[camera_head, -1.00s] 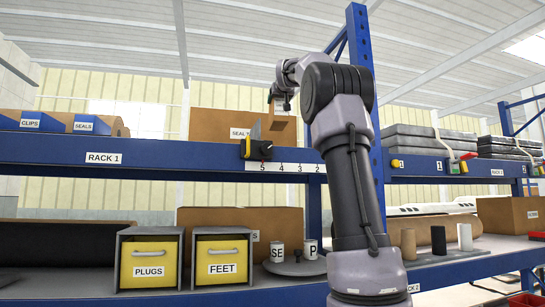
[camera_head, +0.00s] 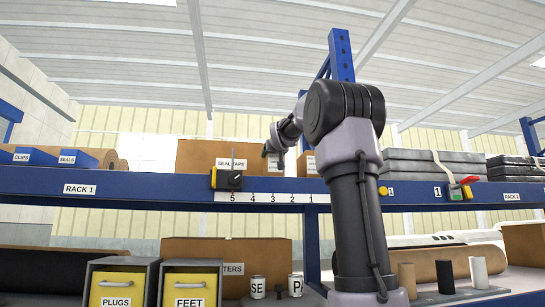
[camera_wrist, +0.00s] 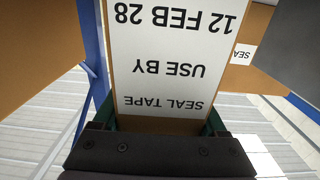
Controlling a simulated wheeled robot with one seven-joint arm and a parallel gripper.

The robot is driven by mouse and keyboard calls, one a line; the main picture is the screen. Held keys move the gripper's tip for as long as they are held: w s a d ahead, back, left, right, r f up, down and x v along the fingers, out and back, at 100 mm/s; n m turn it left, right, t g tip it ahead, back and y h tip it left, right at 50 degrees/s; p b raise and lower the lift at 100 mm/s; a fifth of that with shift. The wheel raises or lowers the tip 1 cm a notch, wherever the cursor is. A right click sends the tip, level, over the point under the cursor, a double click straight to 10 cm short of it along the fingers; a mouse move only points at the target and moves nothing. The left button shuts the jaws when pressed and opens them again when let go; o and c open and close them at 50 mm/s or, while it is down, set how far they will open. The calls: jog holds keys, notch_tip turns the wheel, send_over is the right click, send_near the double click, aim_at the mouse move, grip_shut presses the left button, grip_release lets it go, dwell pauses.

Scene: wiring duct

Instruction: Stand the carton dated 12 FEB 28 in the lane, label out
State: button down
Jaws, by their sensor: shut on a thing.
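The carton (camera_wrist: 165,80) is held in my gripper (camera_wrist: 158,122), which is shut on it. Its white label reads SEAL TAPE, USE BY, 12 FEB 28, upside down in the wrist view. In the head view my gripper (camera_head: 270,150) is small, above the upper shelf's number strip (camera_head: 262,197) and right of the black and yellow block (camera_head: 228,180). I cannot clearly make out the held carton's outline there, nor whether it touches the shelf. The lane's floor is hidden behind the shelf edge.
A large SEAL TAPE box (camera_head: 203,155) stands behind on the upper shelf. In the wrist view a brown box (camera_wrist: 258,80) and a dark panel (camera_wrist: 297,45) lie right of the carton. A blue upright (camera_head: 341,55) stands right of my gripper.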

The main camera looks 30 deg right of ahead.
jog(key=shift+f, duration=0.1)
grip_release()
jog(key=v, duration=1.2)
jog(key=s+a+f+g+y, duration=0.2)
jog(key=s+a+f, duration=0.3)
jog(key=f, duration=0.8)
jog(key=s+a+f+g+y, duration=0.2)
jog(key=s+a+f+g, duration=0.3)
jog(key=s+f, duration=0.6)
jog(key=s+a+f+m+g+y, duration=0.1)
jog(key=s+a+f+g+y, duration=0.2)
jog(key=f, duration=1.3)
jog(key=s+a, duration=0.3)
jog(key=s, duration=0.3)
jog(key=shift+a, duration=0.3)
jog(key=shift+f, duration=0.1)
